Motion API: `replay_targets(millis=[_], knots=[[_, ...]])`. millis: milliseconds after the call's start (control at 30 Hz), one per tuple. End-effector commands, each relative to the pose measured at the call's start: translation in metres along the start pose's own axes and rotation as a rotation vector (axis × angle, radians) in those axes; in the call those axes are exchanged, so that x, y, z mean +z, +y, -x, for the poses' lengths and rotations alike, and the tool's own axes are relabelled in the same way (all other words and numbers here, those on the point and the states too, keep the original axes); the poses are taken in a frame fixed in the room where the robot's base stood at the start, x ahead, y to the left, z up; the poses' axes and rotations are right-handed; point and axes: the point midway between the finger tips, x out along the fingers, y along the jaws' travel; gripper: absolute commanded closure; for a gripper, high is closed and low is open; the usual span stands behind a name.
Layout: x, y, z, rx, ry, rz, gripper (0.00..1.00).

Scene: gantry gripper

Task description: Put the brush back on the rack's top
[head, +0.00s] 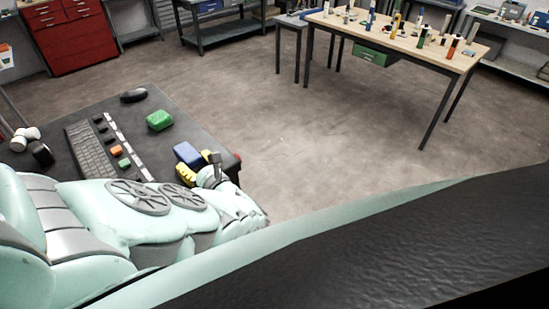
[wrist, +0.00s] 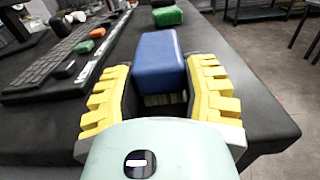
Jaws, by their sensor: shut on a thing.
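The brush, a blue block with pale bristles seemingly under its near end, sits between my gripper's two fingers in the wrist view (wrist: 160,62). My gripper (wrist: 161,78), with yellow ridged fingers and dark pads, is shut on it. In the head view the blue brush (head: 187,154) shows at the right end of the black table, beside the yellow fingers (head: 186,173). Whether the brush touches the tabletop is unclear. I cannot tell for sure which thing is the rack; a dark metal shelf unit (head: 232,34) stands at the back.
The black table (head: 80,108) also bears a green block (head: 159,120), a keyboard (head: 90,151), a black mouse (head: 133,95) and a strip with small blocks (head: 131,147). A wooden table (head: 400,40) with several bottles stands at the back right. The floor between is clear.

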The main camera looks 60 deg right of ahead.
Motion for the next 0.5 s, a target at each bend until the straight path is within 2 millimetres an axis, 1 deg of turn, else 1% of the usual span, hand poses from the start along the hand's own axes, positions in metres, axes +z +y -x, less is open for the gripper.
replay_targets(millis=[167, 200, 400, 433, 500], knots=[[-0.0037, 0.0004, -0.0004, 0.002, -0.001, 0.001, 0.93], [-0.0024, 0.0004, -0.0004, 0.001, -0.001, 0.001, 0.48], [-0.0020, 0.0004, -0.0004, 0.002, -0.001, 0.001, 0.28], [-0.0020, 0.0004, -0.0004, 0.002, -0.001, 0.001, 0.26], [-0.0020, 0.0004, -0.0004, 0.002, -0.001, 0.001, 0.26]])
